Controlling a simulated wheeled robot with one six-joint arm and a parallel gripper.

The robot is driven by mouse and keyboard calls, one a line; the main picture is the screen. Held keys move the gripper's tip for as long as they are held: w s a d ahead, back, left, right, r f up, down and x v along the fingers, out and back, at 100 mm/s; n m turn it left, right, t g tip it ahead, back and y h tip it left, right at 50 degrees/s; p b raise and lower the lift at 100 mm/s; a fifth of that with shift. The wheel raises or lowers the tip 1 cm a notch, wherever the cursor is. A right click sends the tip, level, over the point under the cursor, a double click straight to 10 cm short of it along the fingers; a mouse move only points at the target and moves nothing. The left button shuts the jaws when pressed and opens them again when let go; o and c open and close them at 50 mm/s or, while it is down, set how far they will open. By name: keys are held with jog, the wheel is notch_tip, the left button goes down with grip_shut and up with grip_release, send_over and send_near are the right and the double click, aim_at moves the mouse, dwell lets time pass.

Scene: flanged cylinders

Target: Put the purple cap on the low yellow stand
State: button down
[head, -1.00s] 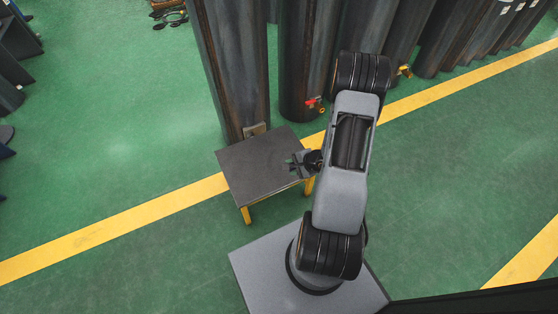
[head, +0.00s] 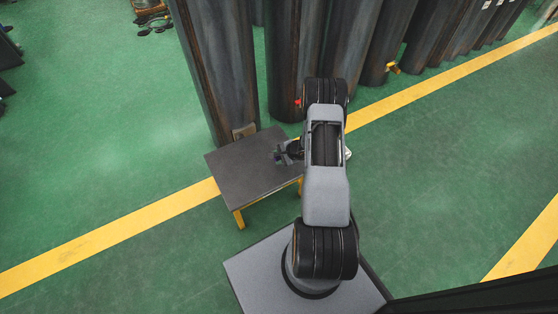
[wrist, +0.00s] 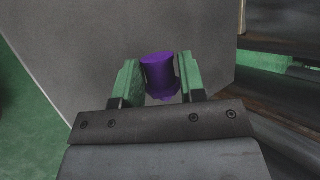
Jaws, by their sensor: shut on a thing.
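The purple cap (wrist: 159,75) sits between the two green-faced fingers of my gripper (wrist: 159,80) in the wrist view. The gripper is shut on it. The low yellow stand (head: 240,172) has a dark grey flat top and yellow legs. Its top also fills much of the wrist view (wrist: 70,40) behind the cap. In the head view my gripper (head: 279,154) shows over the right part of the stand top. The cap cannot be made out there. I cannot tell how much gap lies between cap and top.
A tall dark cylinder (head: 215,70) stands right behind the stand, with a small brownish block (head: 244,132) at its base. More dark cylinders (head: 295,60) line the back to the right. Green floor (head: 90,130) at the left is open, crossed by a yellow line (head: 110,227).

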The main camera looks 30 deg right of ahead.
notch_tip(320, 180, down, 2)
jog(key=shift+f+b, duration=0.1)
jog(key=shift+b, duration=0.25)
jog(key=shift+s+f+b, duration=0.1)
jog(key=shift+f+b, duration=0.15)
jog(key=shift+b, duration=0.1)
jog(key=shift+f+b, duration=0.25)
jog(key=shift+b, duration=0.2)
jog(key=shift+s, duration=0.1)
jog(key=c, duration=1)
grip_release()
jog(key=shift+r+p, duration=0.6)
jog(key=shift+p, duration=0.25)
jog(key=shift+d+r+p, duration=0.2)
jog(key=shift+r+p, duration=0.05)
jog(key=shift+p, duration=0.1)
jog(key=p+v, duration=0.3)
jog(key=v, duration=0.8)
jog(key=shift+s+r+p, duration=0.1)
jog(key=shift+p, duration=0.2)
